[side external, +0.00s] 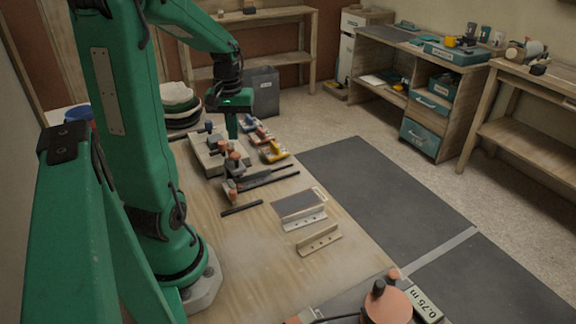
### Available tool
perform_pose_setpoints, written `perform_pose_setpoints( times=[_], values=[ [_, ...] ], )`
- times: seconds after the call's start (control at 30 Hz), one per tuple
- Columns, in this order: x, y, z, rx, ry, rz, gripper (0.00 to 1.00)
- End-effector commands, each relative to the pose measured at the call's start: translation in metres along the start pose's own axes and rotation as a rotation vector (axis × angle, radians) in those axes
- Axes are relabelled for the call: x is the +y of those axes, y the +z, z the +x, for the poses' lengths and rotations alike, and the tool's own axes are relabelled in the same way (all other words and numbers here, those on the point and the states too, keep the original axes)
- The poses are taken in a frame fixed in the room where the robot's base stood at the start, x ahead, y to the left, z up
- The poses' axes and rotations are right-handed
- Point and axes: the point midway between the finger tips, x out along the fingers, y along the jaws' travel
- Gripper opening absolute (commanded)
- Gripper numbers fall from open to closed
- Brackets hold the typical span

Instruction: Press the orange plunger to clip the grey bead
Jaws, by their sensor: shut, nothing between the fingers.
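My green gripper (232,134) points straight down over the far end of the wooden workbench (250,240). Its fingers are together and hold nothing. Just below and beside it are several small devices with orange or yellow parts. One orange-topped device (235,162) stands nearest in front of the fingertips, and a yellow device (273,152) lies to the right. I cannot tell which orange part is the plunger. The grey bead is too small to make out. I cannot tell whether the fingertips touch anything.
A pale block (203,155) lies left of the gripper. Dark bars (268,178), a grey plate (299,203) and an angle bracket (319,240) lie nearer. An orange-brown round object (388,306) stands at the near end. The bench middle-left is clear.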

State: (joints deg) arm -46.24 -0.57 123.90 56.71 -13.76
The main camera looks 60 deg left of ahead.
Motion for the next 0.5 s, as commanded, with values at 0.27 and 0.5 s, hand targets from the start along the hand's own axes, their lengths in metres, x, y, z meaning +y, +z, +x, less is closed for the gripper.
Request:
perform_pose_setpoints(
  times=[0.27, 0.5],
  values=[
    [0.0, 0.0, -0.02, 0.002, 0.0, 0.0, 0.0],
    [0.0, 0.0, -0.031, 0.001, 0.0, 0.0, 0.0]
  ],
)
